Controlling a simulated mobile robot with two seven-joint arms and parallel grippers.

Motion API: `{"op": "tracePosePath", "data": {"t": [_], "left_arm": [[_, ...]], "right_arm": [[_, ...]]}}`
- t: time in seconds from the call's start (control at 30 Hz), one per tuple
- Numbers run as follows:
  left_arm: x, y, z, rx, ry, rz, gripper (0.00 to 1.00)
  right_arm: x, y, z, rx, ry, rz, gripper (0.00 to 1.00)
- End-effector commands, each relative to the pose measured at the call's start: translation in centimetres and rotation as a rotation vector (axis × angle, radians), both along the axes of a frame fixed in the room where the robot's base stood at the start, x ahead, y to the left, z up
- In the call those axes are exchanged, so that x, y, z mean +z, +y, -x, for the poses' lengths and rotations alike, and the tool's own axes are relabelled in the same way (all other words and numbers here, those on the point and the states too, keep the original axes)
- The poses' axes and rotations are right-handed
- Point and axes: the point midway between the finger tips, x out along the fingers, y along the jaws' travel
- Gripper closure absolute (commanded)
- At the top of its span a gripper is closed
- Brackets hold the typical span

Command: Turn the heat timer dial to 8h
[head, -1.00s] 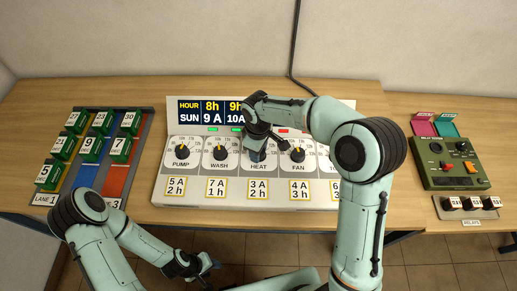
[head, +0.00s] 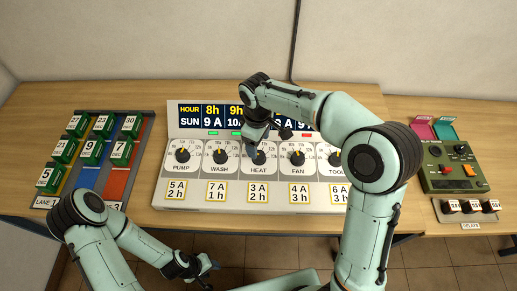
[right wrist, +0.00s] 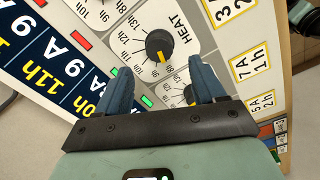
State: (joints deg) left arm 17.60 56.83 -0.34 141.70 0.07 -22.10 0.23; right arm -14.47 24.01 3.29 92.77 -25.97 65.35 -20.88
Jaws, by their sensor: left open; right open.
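The heat dial (head: 258,157) is a black knob in the middle of the white timer panel (head: 245,203), with my right gripper above it. In the right wrist view the heat dial (right wrist: 160,45) shows whole, its yellow pointer aimed down the picture near the 9h and 8h marks; I cannot tell the exact mark. My right gripper (right wrist: 162,78) is open and empty; the dial lies beyond its blue fingertips, not between them. In the head view the right gripper (head: 258,135) hides part of the panel. My left gripper (head: 203,269) is open, low and in front of the table edge.
The pump dial (head: 183,155), wash dial (head: 220,155) and fan dial (head: 297,157) flank the heat dial. An hour board (head: 203,116) stands behind them. A lane rack with green blocks (head: 91,152) is at left, a green relay tester (head: 452,170) at right.

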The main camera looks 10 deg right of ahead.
Motion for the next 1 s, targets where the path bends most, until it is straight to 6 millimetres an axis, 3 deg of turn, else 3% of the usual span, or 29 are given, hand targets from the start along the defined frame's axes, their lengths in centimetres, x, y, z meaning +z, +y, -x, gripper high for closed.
{"op": "tracePosePath", "data": {"t": [0.1, 0.33, 1.0], "left_arm": [[0.6, 0.0, -0.6, 0.000, -0.007, 0.000, 0.57], [1.0, 0.0, -1.1, 0.000, -0.013, 0.000, 0.57], [1.0, 0.0, -1.2, 0.000, -0.013, 0.000, 0.57]], "right_arm": [[2.9, 0.1, -0.1, 0.001, -0.006, -0.001, 0.31], [5.8, 0.1, 0.0, 0.001, -0.001, 0.000, 0.31], [6.3, 0.1, 0.1, 0.001, 0.001, 0.001, 0.31]]}}
